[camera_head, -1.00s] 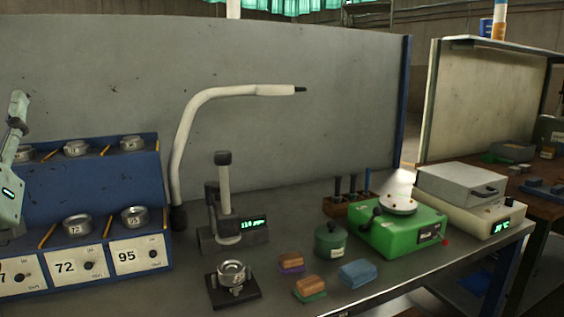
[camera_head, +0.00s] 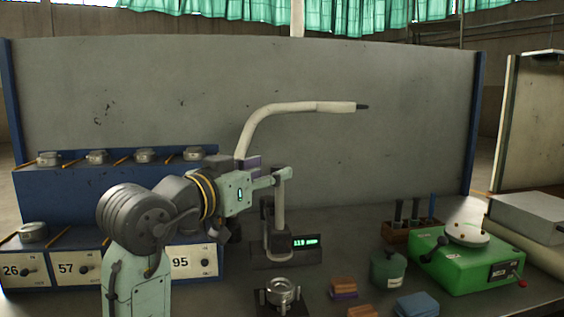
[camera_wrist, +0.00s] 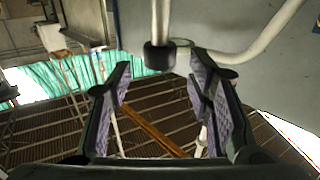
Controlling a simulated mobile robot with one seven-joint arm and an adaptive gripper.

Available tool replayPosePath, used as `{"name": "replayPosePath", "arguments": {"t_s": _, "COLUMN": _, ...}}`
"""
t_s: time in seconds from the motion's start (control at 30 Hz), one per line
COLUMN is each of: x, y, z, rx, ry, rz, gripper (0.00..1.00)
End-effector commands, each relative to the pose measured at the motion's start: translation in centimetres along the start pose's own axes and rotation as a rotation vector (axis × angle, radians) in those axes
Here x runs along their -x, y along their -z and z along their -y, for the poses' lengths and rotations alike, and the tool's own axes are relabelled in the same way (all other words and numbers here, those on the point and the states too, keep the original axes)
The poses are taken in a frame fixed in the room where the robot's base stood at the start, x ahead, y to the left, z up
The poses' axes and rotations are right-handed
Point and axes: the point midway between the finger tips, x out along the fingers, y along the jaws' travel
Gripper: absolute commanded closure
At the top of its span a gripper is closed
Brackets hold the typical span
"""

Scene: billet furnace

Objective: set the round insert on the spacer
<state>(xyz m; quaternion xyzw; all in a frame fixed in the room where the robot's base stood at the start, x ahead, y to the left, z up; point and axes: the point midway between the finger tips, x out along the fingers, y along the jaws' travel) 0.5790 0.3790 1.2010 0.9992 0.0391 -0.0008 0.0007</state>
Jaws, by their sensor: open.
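No part is labelled as the insert or the spacer, so I cannot tell for sure which is which. Round metal pieces sit on the blue rack (camera_head: 110,187), one of them at its upper left (camera_head: 49,158) and one above the 26 label (camera_head: 32,231). Another round metal piece (camera_head: 283,291) stands on a black base (camera_head: 266,306) at the bench front. My arm hides part of the rack.
A display stand (camera_head: 290,250) is just beyond the black base. To the right are brown blocks (camera_head: 344,286), a blue block (camera_head: 417,305), a green pot (camera_head: 388,269) and a green machine (camera_head: 468,262). A white curved arm (camera_head: 290,110) rises behind my gripper.

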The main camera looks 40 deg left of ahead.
Motion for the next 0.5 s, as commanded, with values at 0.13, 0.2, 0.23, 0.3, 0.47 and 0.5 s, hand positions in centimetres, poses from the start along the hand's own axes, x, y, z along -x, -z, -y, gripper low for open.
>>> {"name": "replayPosePath", "arguments": {"t_s": 0.13, "x": -2.5, "y": 0.2, "z": 0.0, "rx": 0.0, "ry": -0.001, "rz": 0.001, "gripper": 0.53}}
{"name": "replayPosePath", "arguments": {"t_s": 0.2, "x": -3.3, "y": 0.2, "z": 0.0, "rx": 0.001, "ry": -0.001, "rz": 0.0, "gripper": 0.53}}
{"name": "replayPosePath", "arguments": {"t_s": 0.23, "x": -3.6, "y": 0.1, "z": 0.0, "rx": 0.0, "ry": 0.0, "rz": 0.001, "gripper": 0.53}}
{"name": "replayPosePath", "arguments": {"t_s": 0.3, "x": -4.1, "y": 0.1, "z": 0.0, "rx": 0.0, "ry": 0.0, "rz": 0.0, "gripper": 0.53}}
{"name": "replayPosePath", "arguments": {"t_s": 0.47, "x": -4.5, "y": 0.0, "z": 0.0, "rx": -0.001, "ry": 0.001, "rz": -0.001, "gripper": 0.53}}
{"name": "replayPosePath", "arguments": {"t_s": 0.5, "x": -4.5, "y": 0.0, "z": 0.0, "rx": -0.001, "ry": 0.001, "rz": -0.001, "gripper": 0.53}}
